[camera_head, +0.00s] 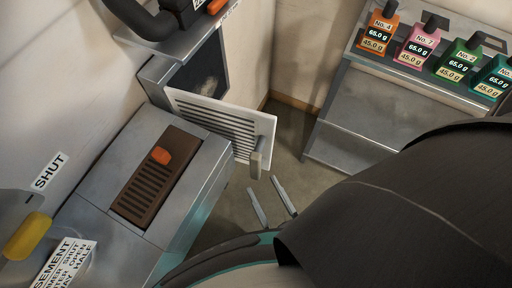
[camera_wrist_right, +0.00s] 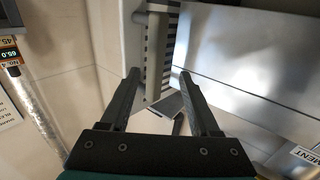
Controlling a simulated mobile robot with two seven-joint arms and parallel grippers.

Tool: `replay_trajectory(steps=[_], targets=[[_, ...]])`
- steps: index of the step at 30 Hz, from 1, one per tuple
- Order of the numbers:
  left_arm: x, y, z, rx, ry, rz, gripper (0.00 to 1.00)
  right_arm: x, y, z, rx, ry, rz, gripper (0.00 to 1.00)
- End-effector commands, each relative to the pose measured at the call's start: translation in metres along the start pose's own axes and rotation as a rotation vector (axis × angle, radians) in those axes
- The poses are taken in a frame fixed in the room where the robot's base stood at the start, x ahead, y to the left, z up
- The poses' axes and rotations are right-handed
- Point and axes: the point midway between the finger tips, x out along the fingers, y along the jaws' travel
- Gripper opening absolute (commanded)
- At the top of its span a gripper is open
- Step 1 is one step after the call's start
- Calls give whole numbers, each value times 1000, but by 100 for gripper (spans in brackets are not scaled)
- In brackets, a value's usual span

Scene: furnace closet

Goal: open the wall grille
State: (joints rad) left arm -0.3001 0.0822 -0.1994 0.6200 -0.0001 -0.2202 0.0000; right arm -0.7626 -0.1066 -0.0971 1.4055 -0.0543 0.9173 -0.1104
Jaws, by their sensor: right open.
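The wall grille (camera_head: 222,122) is a white slatted panel standing swung out from a dark wall opening (camera_head: 207,68). A grey bar handle (camera_head: 257,160) is on its free edge, at the right in the head view. The grille's slatted face (camera_wrist_right: 168,50) and the handle (camera_wrist_right: 156,55) also show in the right wrist view. My right gripper (camera_head: 268,188) is open and empty, just below and apart from the handle. In the wrist view its fingertips (camera_wrist_right: 158,74) sit either side of the handle's line, with the handle appearing beyond them. My left gripper is not in view.
A metal cabinet (camera_head: 120,205) with a brown slotted panel and orange knob stands in front of the grille. A metal bench (camera_head: 355,128) with several coloured weighted blocks is at the right. Floor (camera_head: 290,135) shows between them. A yellow handle (camera_head: 27,236) is at lower left.

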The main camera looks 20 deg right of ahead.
Motion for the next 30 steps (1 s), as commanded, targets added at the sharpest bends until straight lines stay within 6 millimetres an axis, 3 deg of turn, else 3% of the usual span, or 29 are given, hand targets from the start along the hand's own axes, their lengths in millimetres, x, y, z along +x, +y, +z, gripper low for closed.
replay_trajectory(steps=[1, 6, 12, 30], targets=[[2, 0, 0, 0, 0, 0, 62, -15, 0, 2, 0, -6, -1, 62], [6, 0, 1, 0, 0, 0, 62, -53, 0, 2, 1, -4, -3, 62], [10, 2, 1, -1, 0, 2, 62, -81, -1, 1, 1, -1, -3, 62], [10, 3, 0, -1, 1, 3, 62, -90, -1, 0, 0, 1, -3, 62]])
